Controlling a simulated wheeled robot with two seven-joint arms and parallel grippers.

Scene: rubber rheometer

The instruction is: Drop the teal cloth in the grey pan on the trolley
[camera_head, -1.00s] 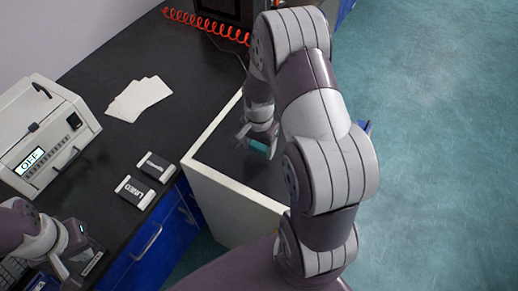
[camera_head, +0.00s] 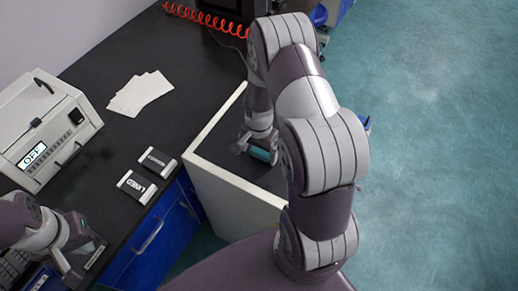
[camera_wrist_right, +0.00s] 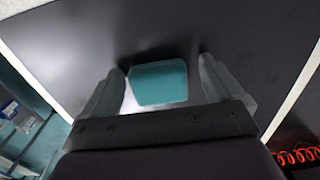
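The teal cloth (camera_wrist_right: 160,82) shows between the two fingers of my right gripper (camera_wrist_right: 162,84) in the right wrist view. The fingers stand apart, with a narrow gap on each side of the cloth, over a dark flat surface. In the head view the cloth (camera_head: 261,154) shows at the tips of my right gripper (camera_head: 256,143), inside a white-rimmed, dark-floored trolley (camera_head: 235,194). I cannot make out a separate grey pan. My left gripper (camera_head: 88,254) is at the lower left by the bench edge; its opening is unclear.
A dark bench (camera_head: 110,160) at left holds a white machine reading OFF (camera_head: 45,130), white sheets (camera_head: 140,93) and two small labelled blocks (camera_head: 137,187). An orange coiled cord (camera_head: 205,20) lies at the back. The teal floor at right is clear.

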